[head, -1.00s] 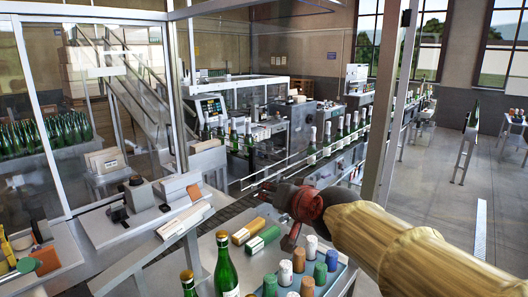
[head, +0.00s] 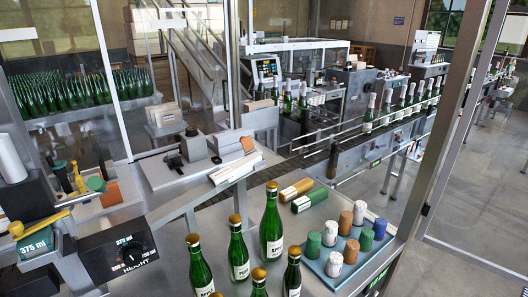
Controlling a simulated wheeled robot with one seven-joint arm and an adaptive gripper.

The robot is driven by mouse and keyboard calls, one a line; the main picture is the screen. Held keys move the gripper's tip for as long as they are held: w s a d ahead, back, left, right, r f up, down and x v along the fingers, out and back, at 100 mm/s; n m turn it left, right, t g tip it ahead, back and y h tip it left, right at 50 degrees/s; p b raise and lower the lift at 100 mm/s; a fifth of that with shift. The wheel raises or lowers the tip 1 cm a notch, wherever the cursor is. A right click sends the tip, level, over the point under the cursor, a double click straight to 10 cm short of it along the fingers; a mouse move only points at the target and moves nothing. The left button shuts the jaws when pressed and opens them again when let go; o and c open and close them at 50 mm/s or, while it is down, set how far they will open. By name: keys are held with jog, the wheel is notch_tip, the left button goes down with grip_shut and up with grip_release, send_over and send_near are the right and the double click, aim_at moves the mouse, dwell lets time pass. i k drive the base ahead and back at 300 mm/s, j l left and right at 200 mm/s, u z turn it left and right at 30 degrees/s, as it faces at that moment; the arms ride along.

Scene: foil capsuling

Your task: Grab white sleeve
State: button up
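A white sleeve (head: 360,212) stands upright at the back of a blue tray (head: 322,268) on the steel table, in the lower right of the head view. Another whitish sleeve (head: 335,264) stands at the tray's front edge. Tan, green and blue sleeves stand close around them, including a tan one (head: 346,223) and a green one (head: 330,233). My gripper is not in view now, so its state and place are hidden.
Several green bottles with gold tops, one of them tall (head: 271,230), stand left of the tray. A gold roll (head: 296,190) and a green roll (head: 309,201) lie behind it. A metal post (head: 440,130) rises at right. A height-dial box (head: 118,255) is at lower left.

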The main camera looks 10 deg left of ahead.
aim_at(236, 169)
jog(key=u, duration=1.3)
